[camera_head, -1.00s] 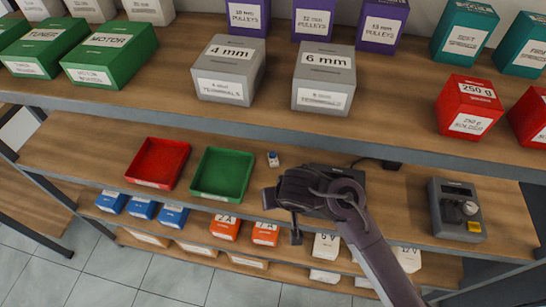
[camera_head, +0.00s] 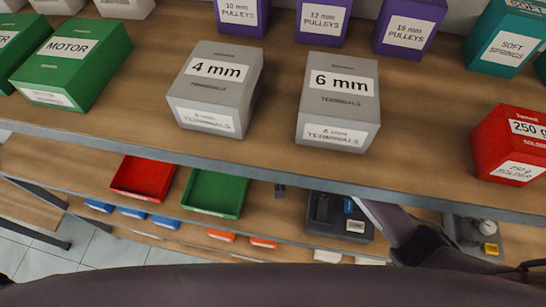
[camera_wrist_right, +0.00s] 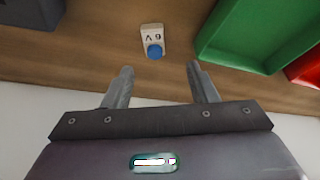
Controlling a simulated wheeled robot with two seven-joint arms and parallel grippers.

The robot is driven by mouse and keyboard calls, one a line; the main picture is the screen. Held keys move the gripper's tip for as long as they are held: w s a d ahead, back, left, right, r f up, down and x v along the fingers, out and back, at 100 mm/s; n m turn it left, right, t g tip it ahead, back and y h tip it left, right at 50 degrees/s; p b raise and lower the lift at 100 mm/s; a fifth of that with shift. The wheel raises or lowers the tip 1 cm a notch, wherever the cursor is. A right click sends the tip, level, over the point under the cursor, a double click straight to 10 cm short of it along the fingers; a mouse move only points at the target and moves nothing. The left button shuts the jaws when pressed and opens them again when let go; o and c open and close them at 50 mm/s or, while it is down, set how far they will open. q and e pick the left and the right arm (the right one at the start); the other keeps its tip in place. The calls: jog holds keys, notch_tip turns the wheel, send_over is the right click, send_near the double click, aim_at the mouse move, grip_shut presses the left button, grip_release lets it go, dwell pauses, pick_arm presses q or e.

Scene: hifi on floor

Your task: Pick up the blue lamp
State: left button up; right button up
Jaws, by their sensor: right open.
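The blue lamp (camera_wrist_right: 153,42) is a small white block with a blue dome and "6 V" printed on it. In the right wrist view it sits on the wooden shelf just beyond my fingertips, roughly in line with the gap between them. My right gripper (camera_wrist_right: 160,71) is open and empty, with a finger on each side of that line and not touching the lamp. My left gripper is not in view.
A green tray (camera_head: 214,194) and a red tray (camera_head: 144,179) stand on the same lower shelf. A dark device (camera_head: 338,218) stands to their right. The upper shelf (camera_head: 278,110), carrying grey boxes (camera_head: 338,101), overhangs the lower one. Bare wood surrounds the lamp.

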jog(key=f, duration=0.1)
jog(key=f+b, duration=0.1)
jog(key=f, duration=0.1)
jog(key=shift+w+d, duration=0.15)
jog(key=shift+w, duration=0.15)
jog(key=x, duration=0.2)
jog(key=b+x, duration=0.1)
jog(key=shift+d+f, duration=0.3)
jog(key=shift+w+f, duration=0.15)
jog(key=shift+f, duration=0.05)
jog(key=shift+a, duration=0.1)
jog(key=c, duration=1.1)
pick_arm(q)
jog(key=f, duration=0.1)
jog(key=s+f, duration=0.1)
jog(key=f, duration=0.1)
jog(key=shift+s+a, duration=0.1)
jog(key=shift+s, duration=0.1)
pick_arm(e)
jog(key=shift+c, duration=0.2)
jog(key=shift+r, duration=0.15)
